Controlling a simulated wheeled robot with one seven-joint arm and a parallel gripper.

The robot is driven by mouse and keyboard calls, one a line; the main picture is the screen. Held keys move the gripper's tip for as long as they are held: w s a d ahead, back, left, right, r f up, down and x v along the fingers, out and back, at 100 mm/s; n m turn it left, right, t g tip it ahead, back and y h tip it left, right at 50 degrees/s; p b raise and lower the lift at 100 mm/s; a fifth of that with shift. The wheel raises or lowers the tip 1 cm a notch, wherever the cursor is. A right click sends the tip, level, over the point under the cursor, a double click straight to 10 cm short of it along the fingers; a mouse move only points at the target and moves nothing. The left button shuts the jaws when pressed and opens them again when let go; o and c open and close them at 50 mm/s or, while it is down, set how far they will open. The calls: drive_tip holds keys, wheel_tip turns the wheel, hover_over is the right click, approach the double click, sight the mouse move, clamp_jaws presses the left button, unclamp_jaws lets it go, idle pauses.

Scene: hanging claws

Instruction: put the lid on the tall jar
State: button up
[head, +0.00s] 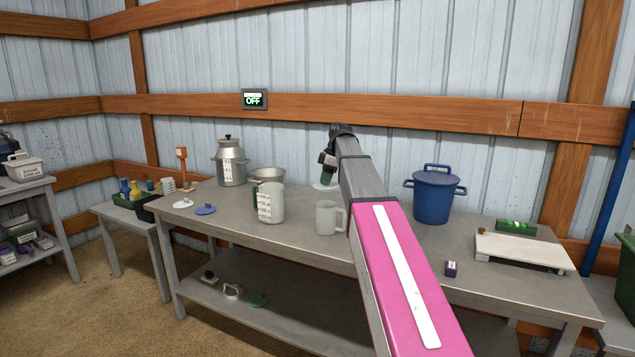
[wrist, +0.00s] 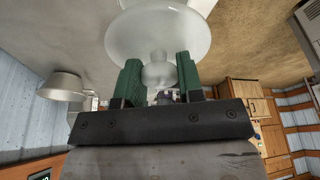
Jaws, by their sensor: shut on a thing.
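My gripper (head: 328,168) points down above the back middle of the bench, its green fingers shut on the knob of a frosted whitish lid (head: 325,186). In the wrist view the lid's wide disc (wrist: 158,38) and its knob sit between the fingers (wrist: 160,85). A tall translucent jug-like vessel (head: 271,203) with markings stands upright to the left of the lid. A shorter frosted mug (head: 326,219) with a handle stands in front of the lid. I cannot tell for sure which vessel is the tall jar. The lid appears apart from both.
A metal can (head: 230,165), a metal bowl (head: 268,174) and a blue pot (head: 434,197) stand along the back of the bench. A white lid (head: 184,203) and a blue lid (head: 205,209) lie at the left. A small dark block (head: 451,268) sits near the front edge.

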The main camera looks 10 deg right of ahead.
idle(0.4)
drive_tip(key=shift+f, duration=2.9)
drive_tip(key=shift+f, duration=0.85)
drive_tip(key=o, duration=1)
drive_tip(key=shift+r, duration=0.1)
